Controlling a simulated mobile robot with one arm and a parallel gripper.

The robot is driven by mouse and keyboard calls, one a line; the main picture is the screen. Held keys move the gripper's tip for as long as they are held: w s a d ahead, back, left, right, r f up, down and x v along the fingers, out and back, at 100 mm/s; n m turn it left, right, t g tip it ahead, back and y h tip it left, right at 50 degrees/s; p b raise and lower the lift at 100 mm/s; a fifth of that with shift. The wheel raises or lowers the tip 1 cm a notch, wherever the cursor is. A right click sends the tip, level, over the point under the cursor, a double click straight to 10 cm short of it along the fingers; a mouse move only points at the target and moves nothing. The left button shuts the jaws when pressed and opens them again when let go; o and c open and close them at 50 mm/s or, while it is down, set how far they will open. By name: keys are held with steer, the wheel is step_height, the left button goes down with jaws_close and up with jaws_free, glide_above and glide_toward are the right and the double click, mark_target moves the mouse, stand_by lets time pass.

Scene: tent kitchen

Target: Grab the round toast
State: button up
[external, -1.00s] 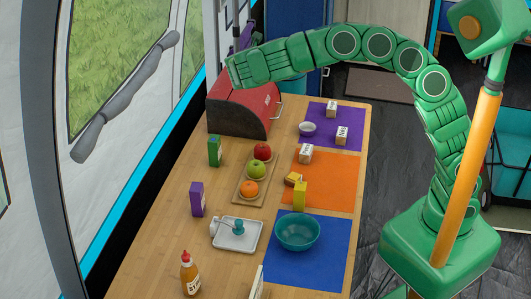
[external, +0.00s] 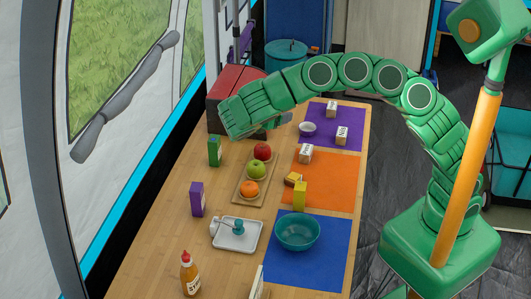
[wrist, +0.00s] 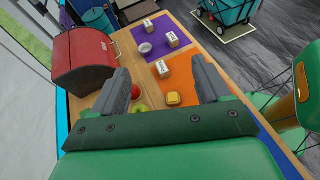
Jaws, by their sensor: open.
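A small toast-like piece (external: 293,178), yellow with a brown edge, lies on the orange mat (external: 330,185) in the external view. In the wrist view the toast (wrist: 173,98) shows between my two fingers, farther off on the orange mat. It is too small to tell whether it is round. My gripper (wrist: 158,75) is open and empty, with its two grey fingers apart. In the external view my gripper (external: 274,124) hangs above the table near the red bread box, above and farther back than the toast. Nothing touches the toast from my side.
A yellow box (external: 300,196) stands close in front of the toast. A white carton (external: 306,153) stands behind it. A wooden tray (external: 240,190) with several fruits lies to its left. The red bread box (external: 222,84), purple mat (external: 322,138) and teal bowl (external: 297,232) are nearby.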

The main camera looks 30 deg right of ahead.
glide_toward(292, 179)
steer(key=v, duration=0.3)
steer(key=shift+w+r, duration=0.15)
steer(key=shift+r, duration=0.1)
steer(key=shift+w+d+f, duration=0.2)
steer(key=shift+d+f, duration=0.15)
steer(key=shift+d, duration=0.15)
steer(key=shift+x, duration=5.45)
steer(key=shift+f, duration=0.1)
steer(key=shift+c, duration=0.4)
steer(key=c, duration=0.7)
